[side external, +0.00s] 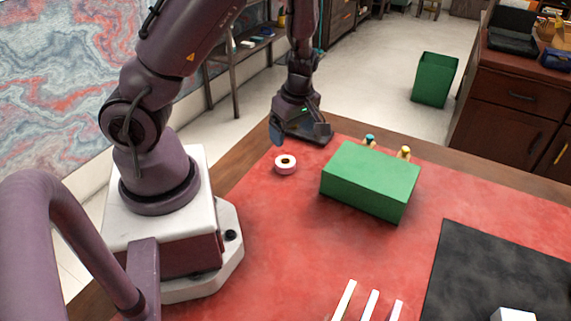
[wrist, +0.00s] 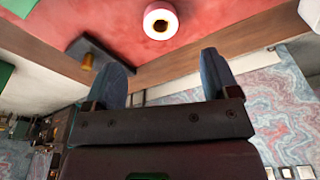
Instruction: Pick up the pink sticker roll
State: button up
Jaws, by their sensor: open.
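The pink sticker roll (side external: 286,165) lies flat on the red leather desk top, left of the green box. It is a small ring with a pale pink side and a dark hole. In the wrist view the roll (wrist: 160,22) shows at the top, beyond and between my fingertips. My gripper (side external: 300,138) is above the desk's far edge, behind the roll and apart from it. In the wrist view my gripper (wrist: 170,65) has its two blue-grey fingers spread wide with nothing between them.
A green box (side external: 370,180) stands right of the roll, with two small bottle-like items (side external: 404,153) behind it. A black mat (side external: 500,275) lies at the right. White strips (side external: 370,303) lie at the front. Red desk surface around the roll is clear.

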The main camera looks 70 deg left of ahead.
send_over(286, 159)
jog(key=d, duration=0.3)
jog(key=f, duration=0.5)
jog(key=shift+a+f, duration=0.1)
jog(key=shift+a, duration=0.15)
jog(key=shift+s+a+f, duration=0.1)
jog(key=shift+a+f, duration=0.15)
jog(key=shift+f, duration=0.6)
jog(key=shift+s+a+f, duration=0.1)
jog(key=shift+a+f, duration=0.1)
jog(key=shift+f, duration=0.7)
jog(key=shift+a+f, duration=0.25)
jog(key=shift+f, duration=0.6)
jog(key=c, duration=1)
